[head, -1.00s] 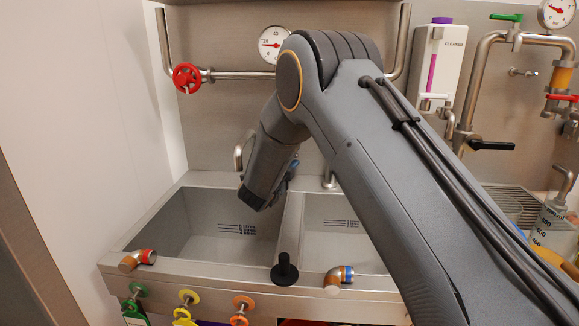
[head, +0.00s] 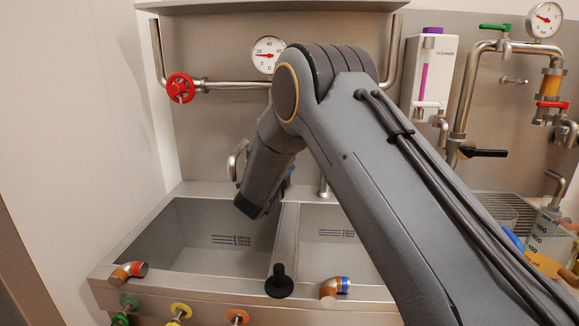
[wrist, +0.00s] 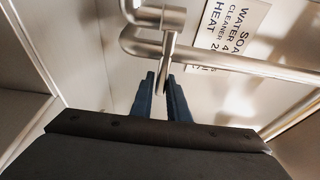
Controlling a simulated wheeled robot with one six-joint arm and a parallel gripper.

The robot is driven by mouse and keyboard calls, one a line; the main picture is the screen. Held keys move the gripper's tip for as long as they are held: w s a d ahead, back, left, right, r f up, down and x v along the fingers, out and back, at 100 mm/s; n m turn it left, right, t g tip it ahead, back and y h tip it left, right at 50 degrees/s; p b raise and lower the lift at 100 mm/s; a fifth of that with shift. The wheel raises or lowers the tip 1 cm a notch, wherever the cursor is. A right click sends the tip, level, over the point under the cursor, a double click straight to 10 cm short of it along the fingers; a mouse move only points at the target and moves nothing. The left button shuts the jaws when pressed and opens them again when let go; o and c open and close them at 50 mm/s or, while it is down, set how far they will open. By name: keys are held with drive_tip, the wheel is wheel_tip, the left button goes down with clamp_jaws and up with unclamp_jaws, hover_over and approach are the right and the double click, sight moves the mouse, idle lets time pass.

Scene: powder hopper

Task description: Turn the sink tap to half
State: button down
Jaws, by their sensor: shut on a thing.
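The sink tap's thin metal lever (wrist: 167,58) hangs from a bent metal pipe (wrist: 152,42) in the wrist view. My gripper (wrist: 161,77) has its two dark blue fingers closed about the lever's lower end, one on each side. In the head view my arm covers most of the tap, and only a curved spout (head: 236,162) shows left of it. The double sink (head: 190,192) lies below. A sliver of my blue finger shows behind the wrist in the head view; the grip itself is hidden there.
A red valve wheel (head: 180,88) and a dial gauge (head: 267,54) sit on the wall piping. A black knob (head: 279,283) and two copper elbows stand on the sink's front edge. A cleaner dispenser (head: 427,75) and more piping are at right. The left basin is empty.

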drive_tip(key=shift+v, duration=1)
drive_tip(key=shift+d, duration=0.1)
drive_tip(key=shift+s, duration=0.1)
drive_tip(key=shift+p+v, duration=0.5)
drive_tip(key=shift+v, duration=0.6)
drive_tip(key=shift+a, duration=0.2)
drive_tip(key=shift+s+a, duration=0.7)
drive_tip(key=shift+s, duration=0.15)
drive_tip(key=c, duration=1.7)
unclamp_jaws()
drive_tip(key=shift+d, duration=0.1)
